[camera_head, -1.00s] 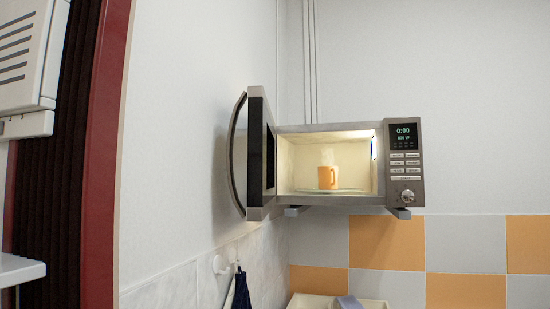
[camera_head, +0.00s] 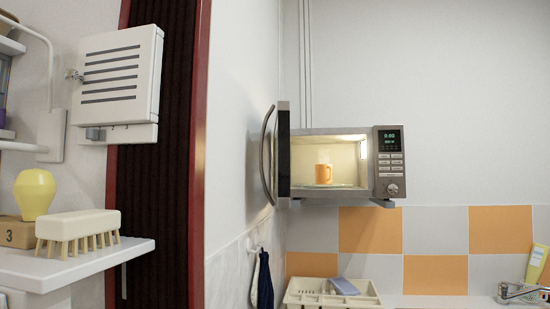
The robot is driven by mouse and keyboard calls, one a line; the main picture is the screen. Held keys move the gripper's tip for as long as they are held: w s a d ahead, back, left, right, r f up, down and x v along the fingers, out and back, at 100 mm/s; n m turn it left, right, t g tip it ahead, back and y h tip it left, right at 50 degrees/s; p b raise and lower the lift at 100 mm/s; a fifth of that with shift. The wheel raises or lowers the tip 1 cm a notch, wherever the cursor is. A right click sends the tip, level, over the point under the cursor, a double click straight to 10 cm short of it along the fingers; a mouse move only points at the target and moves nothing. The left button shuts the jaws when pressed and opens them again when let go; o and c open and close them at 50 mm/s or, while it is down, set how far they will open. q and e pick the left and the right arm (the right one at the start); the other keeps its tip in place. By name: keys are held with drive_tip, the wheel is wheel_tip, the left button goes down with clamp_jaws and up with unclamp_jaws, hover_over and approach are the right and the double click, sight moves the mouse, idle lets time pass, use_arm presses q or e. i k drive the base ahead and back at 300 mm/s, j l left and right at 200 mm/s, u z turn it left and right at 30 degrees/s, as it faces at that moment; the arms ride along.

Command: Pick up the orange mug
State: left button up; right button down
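The orange mug (camera_head: 323,173) stands upright on the glass plate inside the lit microwave (camera_head: 390,163), with faint steam above it. The microwave door (camera_head: 279,155) is swung open toward the left, and its curved handle is at the door's outer side. The mug's handle appears on its right side. Neither of my grippers is in view.
A white shelf (camera_head: 85,262) at left holds a brush (camera_head: 75,228), a yellow bulb-shaped object (camera_head: 35,192) and a box marked 3 (camera_head: 16,232). Below the microwave are a dish rack (camera_head: 318,296) and a hanging dark towel (camera_head: 263,280). A faucet (camera_head: 520,291) is at lower right.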

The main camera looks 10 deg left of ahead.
sight(323, 173)
drive_tip(key=k+j+z, duration=0.1)
drive_tip(key=k+j, duration=0.8)
drive_tip(key=l+u, duration=0.15)
drive_tip(key=u, duration=0.75)
drive_tip(key=l+u, duration=0.3)
drive_tip(key=i+l+u, duration=0.1)
drive_tip(key=l+u, duration=0.2)
drive_tip(key=l, duration=0.25)
drive_tip(key=l+u, duration=0.35)
drive_tip(key=l, duration=0.9)
drive_tip(key=k+l+u, duration=0.1)
drive_tip(key=l, duration=0.3)
drive_tip(key=k+l, duration=0.15)
drive_tip(key=l, duration=0.3)
drive_tip(key=k+l+u, duration=0.1)
drive_tip(key=l, duration=0.35)
